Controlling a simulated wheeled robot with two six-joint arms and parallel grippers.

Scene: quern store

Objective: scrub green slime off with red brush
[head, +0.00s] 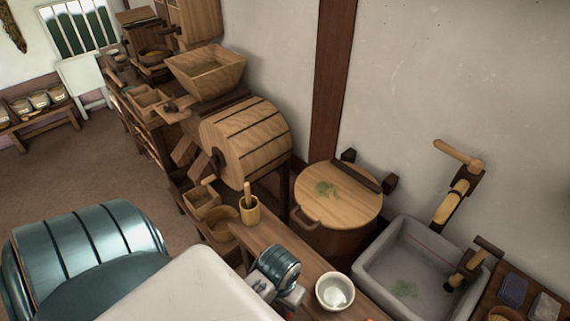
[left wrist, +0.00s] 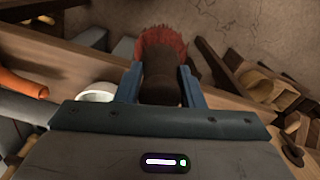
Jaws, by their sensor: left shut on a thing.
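The red brush (left wrist: 162,45) shows in the left wrist view, with red bristles pointing away and a dark brown body. My left gripper (left wrist: 159,80) is shut on the brush's dark body, one blue finger on each side. In the head view my left gripper (head: 277,292) is at the bottom centre, over the wooden bench, and the brush is mostly hidden there. One green slime patch (head: 327,189) lies on the round wooden lid (head: 350,211) of a tub. Another green slime patch (head: 404,288) lies on the floor of the grey stone sink (head: 425,248). The gripper is apart from both patches. My right gripper is not in view.
A white bowl (head: 335,292) stands on the bench (head: 262,233) right of my gripper. A mortar with pestle (head: 249,210) stands behind. Wooden levers (head: 458,195) rise by the sink. A wooden drum (head: 246,140) is further back. The floor at left is open.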

